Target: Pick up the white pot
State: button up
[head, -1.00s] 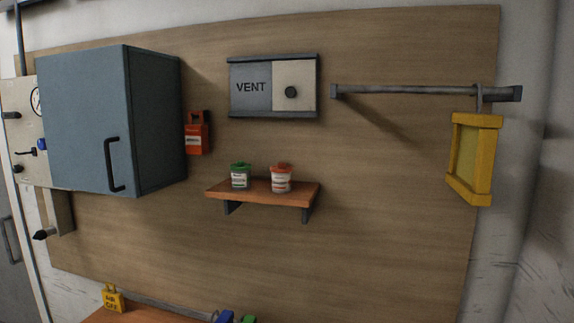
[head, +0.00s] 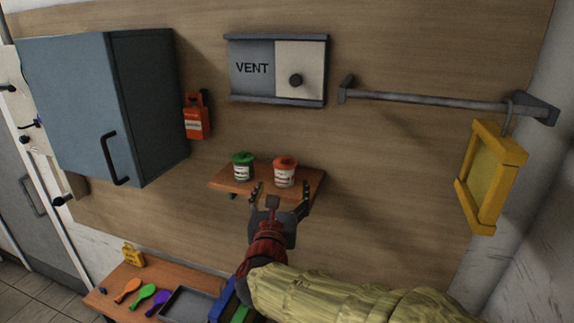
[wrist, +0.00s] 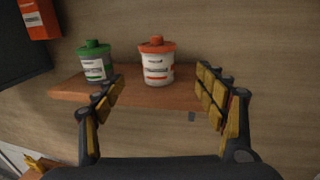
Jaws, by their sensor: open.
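The white pot (head: 284,173) has an orange-red lid and a label. It stands upright on the small wooden shelf (head: 229,184), right of a green pot (head: 242,168). In the wrist view the white pot (wrist: 158,65) stands beyond and between my fingertips, slightly left of the middle. My gripper (head: 279,193) is open and empty at the shelf's front edge. It also shows in the wrist view (wrist: 163,90), with the left finger in front of the gap beside the green pot (wrist: 95,63) and the right finger well right of the white pot.
A blue-grey cabinet (head: 75,105) hangs at the left beside a red tag (head: 196,118). A VENT panel (head: 278,70) is above the shelf. A rail (head: 430,100) with a yellow frame (head: 490,180) is at the right.

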aim_at(283, 175)
jog(key=shift+w+d+f, duration=0.1)
jog(key=shift+w+d, duration=0.1)
jog(key=shift+w, duration=0.5)
jog(key=shift+w+r, duration=0.3)
jog(key=shift+w, duration=0.35)
jog(key=w, duration=0.1)
jog(key=w+p, duration=0.1)
jog(key=w, duration=0.1)
jog(key=w+p, duration=0.1)
jog(key=w, duration=0.1)
jog(key=shift+w+d+r, duration=0.2)
jog(key=shift+d, duration=0.15)
jog(key=shift+w+d, duration=0.1)
jog(key=shift+w, duration=0.25)
jog(key=shift+s, duration=0.1)
jog(key=shift+c, duration=0.3)
jog(key=shift+c, duration=0.5)
jog(key=c, duration=1.3)
